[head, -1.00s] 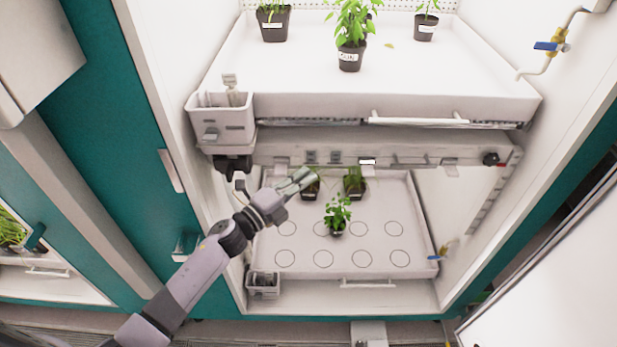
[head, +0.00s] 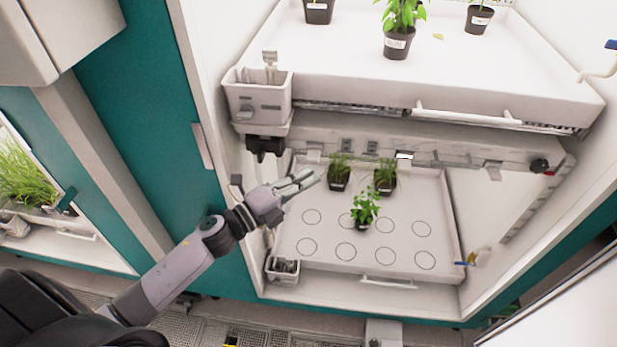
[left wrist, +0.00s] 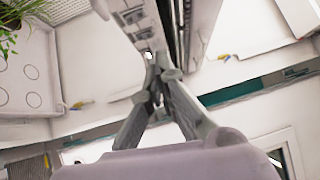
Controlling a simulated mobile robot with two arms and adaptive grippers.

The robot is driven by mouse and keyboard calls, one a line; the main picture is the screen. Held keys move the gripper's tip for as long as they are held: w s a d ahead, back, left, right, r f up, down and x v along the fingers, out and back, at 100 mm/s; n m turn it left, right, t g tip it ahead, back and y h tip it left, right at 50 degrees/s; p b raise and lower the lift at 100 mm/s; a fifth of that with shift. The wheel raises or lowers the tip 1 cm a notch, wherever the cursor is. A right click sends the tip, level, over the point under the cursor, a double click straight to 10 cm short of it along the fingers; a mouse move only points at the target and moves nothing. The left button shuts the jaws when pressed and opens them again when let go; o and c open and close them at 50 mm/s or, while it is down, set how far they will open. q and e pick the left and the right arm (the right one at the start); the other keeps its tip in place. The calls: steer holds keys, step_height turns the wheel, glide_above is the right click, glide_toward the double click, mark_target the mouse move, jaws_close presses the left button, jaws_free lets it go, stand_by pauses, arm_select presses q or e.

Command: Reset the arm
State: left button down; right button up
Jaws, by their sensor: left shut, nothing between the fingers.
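My left gripper (head: 305,181) is at the opening of the lower chamber, left of the potted plants and in front of the lower tray. It is shut with nothing between its fingers. Its fingers also show close together in the left wrist view (left wrist: 152,62). My left arm reaches in from the lower left of the head view, bent at the elbow. My right gripper is not in view.
The lower tray (head: 387,251) has circle marks and holds potted plants (head: 362,213) near its back and middle. The upper tray (head: 440,75) overhangs it, with a white holder box (head: 258,98) at its left corner. A small bin (head: 284,271) stands at the lower left.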

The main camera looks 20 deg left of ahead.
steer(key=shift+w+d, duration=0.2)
